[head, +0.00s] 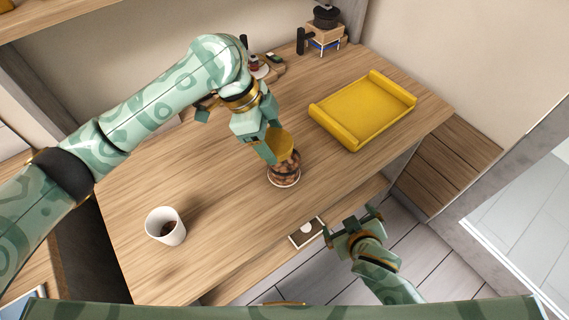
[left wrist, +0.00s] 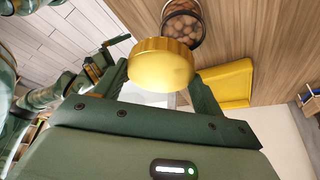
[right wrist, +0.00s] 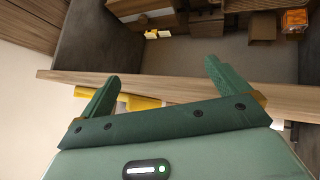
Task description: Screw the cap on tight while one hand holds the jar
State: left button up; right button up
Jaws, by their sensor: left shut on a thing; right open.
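A clear jar (head: 285,175) filled with brown round pieces stands upright on the wooden table. My left gripper (head: 270,149) is shut on the yellow cap (head: 283,146) and holds it at the jar's top in the head view. In the left wrist view the cap (left wrist: 160,65) sits between the fingers, with the jar (left wrist: 182,22) beyond it. The cap hides part of the jar, and I cannot tell whether they touch. My right gripper (head: 352,221) is open and empty, off the table's front edge and apart from the jar.
A white cup (head: 165,227) with dark contents stands at the table's left. A yellow tray (head: 362,112) lies to the right. A small stand (head: 322,38) and several small items are at the back. The wood around the jar is clear.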

pick_arm(q)
jog(key=shift+w+d+r, duration=0.2)
jog(key=shift+w+d, duration=0.3)
jog(key=shift+w, duration=0.35)
pick_arm(e)
notch_tip(320, 180, up, 5)
jog(key=w+t, duration=0.1)
pick_arm(q)
jog(key=shift+w+d+r, duration=0.3)
jog(key=shift+w+r, duration=0.05)
jog(key=shift+w, duration=0.1)
jog(key=shift+w+d+r+b, duration=0.2)
jog(key=shift+w+d+b, duration=0.1)
jog(key=shift+w, duration=0.1)
pick_arm(e)
jog(key=t+y, duration=0.2)
jog(key=y, duration=0.3)
send_near(285, 168)
jog(key=f, duration=0.1)
jog(key=w+f, duration=0.1)
jog(key=d+f, duration=0.1)
jog(key=shift+w+f+m, duration=0.15)
jog(key=shift+f+m, duration=0.1)
jog(key=shift+m, duration=0.15)
jog(key=shift+a, duration=0.1)
jog(key=x, duration=1.2)
jog(key=shift+r, duration=0.1)
jog(key=shift+c, duration=0.3)
